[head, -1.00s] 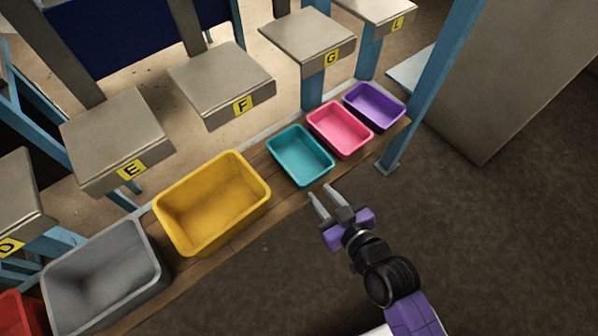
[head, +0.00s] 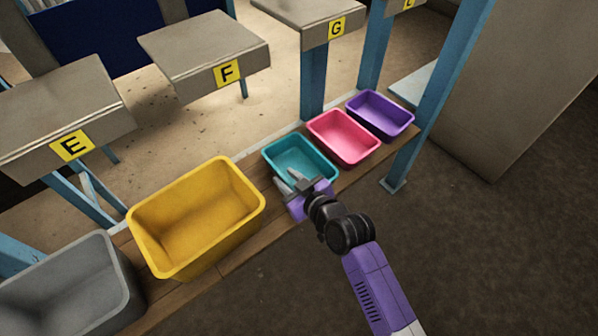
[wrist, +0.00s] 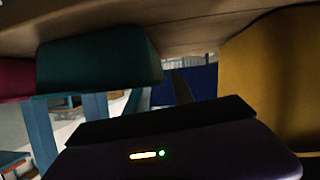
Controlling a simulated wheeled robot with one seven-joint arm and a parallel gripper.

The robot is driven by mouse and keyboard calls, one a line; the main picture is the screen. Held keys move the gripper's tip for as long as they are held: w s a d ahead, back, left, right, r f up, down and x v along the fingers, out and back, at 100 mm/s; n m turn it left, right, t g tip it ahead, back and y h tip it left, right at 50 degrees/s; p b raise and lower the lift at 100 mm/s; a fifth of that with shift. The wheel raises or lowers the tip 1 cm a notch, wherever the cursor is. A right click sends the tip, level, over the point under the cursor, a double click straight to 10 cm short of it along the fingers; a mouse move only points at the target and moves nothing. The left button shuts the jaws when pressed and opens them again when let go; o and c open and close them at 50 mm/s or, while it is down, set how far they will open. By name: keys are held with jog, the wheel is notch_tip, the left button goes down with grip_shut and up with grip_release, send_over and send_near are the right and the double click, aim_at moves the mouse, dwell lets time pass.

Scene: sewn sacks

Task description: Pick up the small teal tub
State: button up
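The small teal tub (head: 301,158) sits on the wooden shelf between the yellow and pink tubs, its inside empty where it shows. My gripper (head: 285,179) is at its near left corner in the head view, fingers apart with nothing seen between them. The fingers cover part of the tub's near side, and I cannot tell whether they touch it. In the wrist view, which looks upside down, the teal tub (wrist: 98,65) is at the upper left, beyond the dark gripper body; the fingertips are not clear there.
The large yellow tub (head: 197,218) stands left of the teal tub, with a grey tub (head: 75,290) further left. The pink tub (head: 343,136) and purple tub (head: 380,115) stand to the right. A blue post (head: 437,100) rises at the shelf's right end. Open floor lies in front.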

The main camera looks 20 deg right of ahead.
jog(key=shift+x, duration=1.4)
grip_shut()
